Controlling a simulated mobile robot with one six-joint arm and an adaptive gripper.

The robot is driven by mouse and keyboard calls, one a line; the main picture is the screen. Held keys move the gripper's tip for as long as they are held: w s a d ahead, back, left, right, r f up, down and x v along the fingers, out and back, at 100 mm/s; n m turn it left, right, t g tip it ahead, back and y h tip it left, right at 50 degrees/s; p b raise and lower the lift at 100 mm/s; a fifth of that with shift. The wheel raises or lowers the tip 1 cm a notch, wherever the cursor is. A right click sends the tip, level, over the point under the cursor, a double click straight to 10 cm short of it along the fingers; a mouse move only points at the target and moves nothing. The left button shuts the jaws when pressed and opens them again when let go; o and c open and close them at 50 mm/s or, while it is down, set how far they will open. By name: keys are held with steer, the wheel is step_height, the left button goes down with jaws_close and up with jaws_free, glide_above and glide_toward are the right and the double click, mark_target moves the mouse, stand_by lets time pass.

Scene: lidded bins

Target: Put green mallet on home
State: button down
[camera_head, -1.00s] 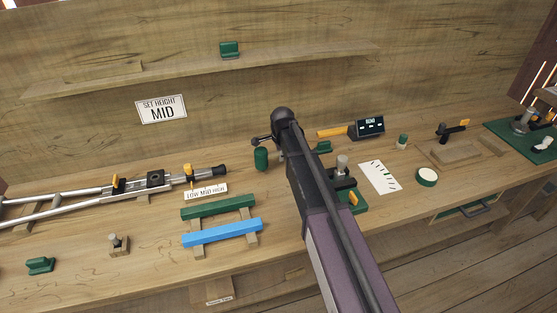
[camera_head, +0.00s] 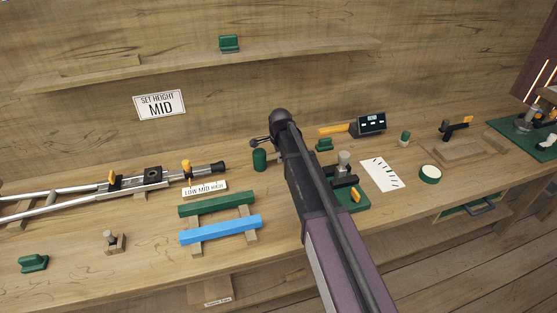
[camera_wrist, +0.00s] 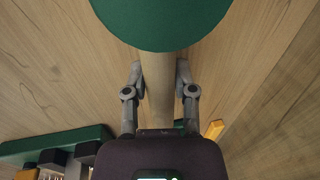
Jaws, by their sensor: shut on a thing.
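The green mallet has a round green head (camera_wrist: 162,22) and a pale wooden handle (camera_wrist: 158,90) in the wrist view. My gripper (camera_wrist: 158,75) has one finger on each side of the handle and is shut on it, just below the head. In the head view the mallet's green head (camera_head: 260,160) shows left of my arm's dark end, upright over the bench. Its handle and most of my gripper are hidden there by the arm. I cannot tell which spot is the home.
The bench (camera_head: 140,275) holds a rail fixture (camera_head: 150,178), green and blue bars (camera_head: 220,230) on wooden supports, a green-based fixture (camera_head: 350,195), a white marked sheet (camera_head: 382,174) and a white-topped green disc (camera_head: 430,173). A shelf (camera_head: 180,65) runs behind.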

steer(key=shift+f, duration=0.1)
stand_by(0.3)
steer(key=shift+c, duration=2.2)
jaws_free()
steer(key=p+v, duration=1.1)
steer(key=v, duration=0.1)
steer(key=shift+p, duration=0.4)
steer(key=shift+d, duration=0.1)
steer(key=s+d+n+g, duration=0.1)
steer(key=s+d+n, duration=0.6)
steer(key=s, duration=0.5)
steer(key=s+d+n+g, duration=0.1)
steer(key=s+d+n, duration=0.6)
steer(key=s, duration=0.6)
steer(key=shift+s+d+f+n, duration=0.15)
steer(key=shift+s+d+n, duration=0.2)
steer(key=shift+d, duration=0.4)
steer(key=shift+w, duration=0.15)
